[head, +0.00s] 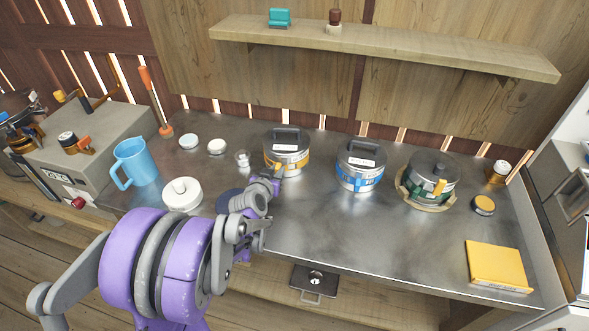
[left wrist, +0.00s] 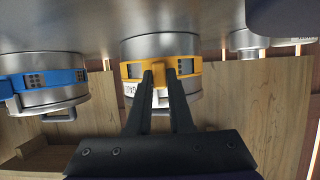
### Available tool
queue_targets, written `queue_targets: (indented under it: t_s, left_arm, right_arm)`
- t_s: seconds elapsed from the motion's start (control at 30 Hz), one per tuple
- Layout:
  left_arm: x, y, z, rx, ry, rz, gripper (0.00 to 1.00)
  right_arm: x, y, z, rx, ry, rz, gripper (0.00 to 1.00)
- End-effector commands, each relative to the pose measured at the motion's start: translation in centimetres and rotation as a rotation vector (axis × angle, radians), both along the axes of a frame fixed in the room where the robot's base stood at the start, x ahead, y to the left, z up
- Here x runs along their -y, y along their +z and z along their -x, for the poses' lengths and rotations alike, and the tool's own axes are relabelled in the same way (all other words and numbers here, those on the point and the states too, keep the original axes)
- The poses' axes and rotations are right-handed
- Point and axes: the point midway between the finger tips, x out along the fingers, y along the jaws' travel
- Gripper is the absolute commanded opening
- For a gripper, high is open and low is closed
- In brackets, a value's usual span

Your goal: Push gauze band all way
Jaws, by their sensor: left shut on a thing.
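A round metal bin (head: 287,143) with a dark lid handle has a yellow-orange band (head: 272,158) around its side. In the left wrist view, upside down, the yellow band (left wrist: 133,70) has dark windows and a protruding yellow tab (left wrist: 160,97). My left gripper (head: 278,175) is at the front of this bin. In the left wrist view its two dark fingers (left wrist: 161,84) are shut on the tab. The lettering is too small to read, so I cannot tell which bin is gauze. My right gripper is not in view.
The front-middle counter (head: 350,230) is clear.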

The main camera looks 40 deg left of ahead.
Motion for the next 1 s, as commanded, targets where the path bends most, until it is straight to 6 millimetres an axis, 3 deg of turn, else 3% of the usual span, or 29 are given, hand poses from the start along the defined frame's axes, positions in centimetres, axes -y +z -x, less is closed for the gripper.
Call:
queue_targets:
  t_s: [0.13, 0.43, 0.47, 0.6, 1.0]
  left_arm:
    - [-1.04, 0.14, 0.56, 0.005, 0.012, -0.001, 0.0]
    - [-1.09, 0.12, 0.57, 0.006, 0.013, -0.002, 0.0]
    - [-1.09, 0.12, 0.57, 0.006, 0.013, -0.002, 0.25]
    - [-1.08, 0.12, 0.57, 0.006, 0.012, -0.002, 0.5]
    - [-0.85, 0.43, 1.18, 0.006, 0.013, -0.001, 0.5]
  right_arm:
    - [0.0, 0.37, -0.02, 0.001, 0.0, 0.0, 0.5]
    - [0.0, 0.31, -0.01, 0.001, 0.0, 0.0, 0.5]
    - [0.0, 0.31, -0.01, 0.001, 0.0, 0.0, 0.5]
    - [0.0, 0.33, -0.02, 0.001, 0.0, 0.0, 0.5]
    - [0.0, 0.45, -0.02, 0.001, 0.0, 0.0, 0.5]
